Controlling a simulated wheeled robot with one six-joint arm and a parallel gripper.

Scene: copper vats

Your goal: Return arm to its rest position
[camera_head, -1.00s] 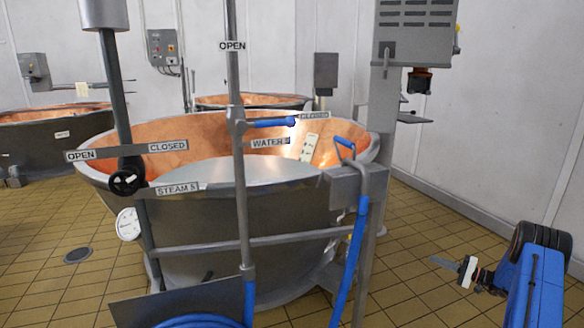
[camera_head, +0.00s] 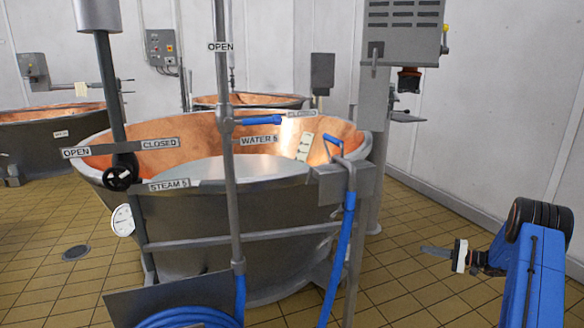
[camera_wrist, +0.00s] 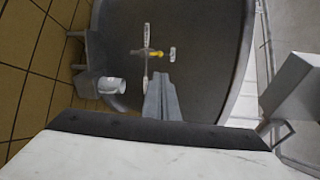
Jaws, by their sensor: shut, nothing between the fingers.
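My gripper (camera_head: 432,250) is at the lower right of the head view, at the end of my blue arm (camera_head: 530,275). Its fingers are together, with nothing between them, and point left over open floor. In the wrist view my gripper (camera_wrist: 158,88) shows as closed grey fingers in front of a dark vat wall. The large copper vat (camera_head: 190,215) stands to the left in the head view, well apart from the gripper.
A steam pipe with a black handwheel (camera_head: 121,172) and a water pipe with a blue lever (camera_head: 258,120) stand before the vat. A blue hose (camera_head: 338,255) hangs at a grey post. Tiled floor (camera_head: 400,290) is clear between post and arm. A white wall is at right.

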